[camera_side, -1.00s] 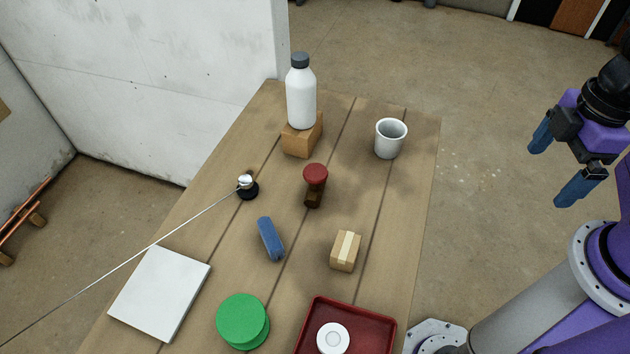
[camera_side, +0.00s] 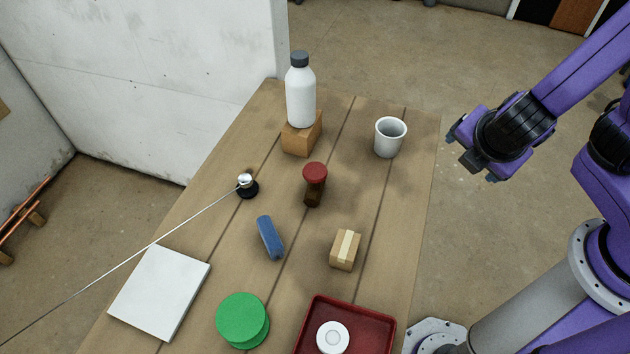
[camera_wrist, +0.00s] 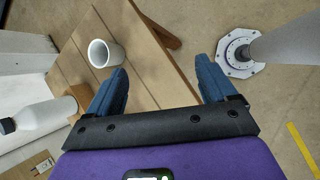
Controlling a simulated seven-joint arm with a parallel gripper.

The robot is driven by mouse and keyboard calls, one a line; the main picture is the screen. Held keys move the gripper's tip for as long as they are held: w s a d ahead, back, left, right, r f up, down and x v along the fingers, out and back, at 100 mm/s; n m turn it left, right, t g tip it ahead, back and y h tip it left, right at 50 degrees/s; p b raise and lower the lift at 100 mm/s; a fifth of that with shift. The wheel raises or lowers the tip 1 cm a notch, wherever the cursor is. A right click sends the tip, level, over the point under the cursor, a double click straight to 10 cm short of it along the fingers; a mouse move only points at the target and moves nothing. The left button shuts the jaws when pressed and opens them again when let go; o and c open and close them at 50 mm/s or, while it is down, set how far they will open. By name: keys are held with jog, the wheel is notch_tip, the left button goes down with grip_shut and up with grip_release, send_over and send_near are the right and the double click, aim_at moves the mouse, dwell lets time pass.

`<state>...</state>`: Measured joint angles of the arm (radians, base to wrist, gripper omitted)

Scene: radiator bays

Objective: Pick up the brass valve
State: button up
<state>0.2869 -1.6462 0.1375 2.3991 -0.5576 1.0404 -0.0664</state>
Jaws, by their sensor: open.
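The likely brass valve (camera_side: 315,186) stands near the middle of the wooden table in the side view, with a red round top and a dark brown body. Its body looks darker than plain brass. I cannot make it out in the wrist view. My gripper (camera_side: 470,160) is in the air off the table's right edge, to the right of the valve and well apart from it. In the wrist view my gripper (camera_wrist: 161,82) has its two blue fingers wide apart, with nothing between them.
A grey cup (camera_side: 390,138) and a white bottle (camera_side: 301,95) on a wooden block (camera_side: 301,140) stand behind the valve. A blue object (camera_side: 270,238), small box (camera_side: 345,250) and red tray (camera_side: 388,335) lie in front. A thin rod (camera_side: 150,245) reaches a black-based knob (camera_side: 247,187).

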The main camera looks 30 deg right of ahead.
jog(key=w+a+f+n+t, duration=0.25)
jog(key=a+n+t, duration=0.25)
jog(key=a+n, duration=0.45)
jog(key=n+t+y, duration=0.4)
jog(key=n, duration=0.1)
send_near(318, 177)
jog(key=x, duration=0.9)
jog(key=shift+w+d, duration=0.1)
jog(key=shift+w, duration=0.1)
jog(key=shift+w+f, duration=0.25)
jog(key=shift+w, duration=0.25)
jog(key=c, duration=1.4)
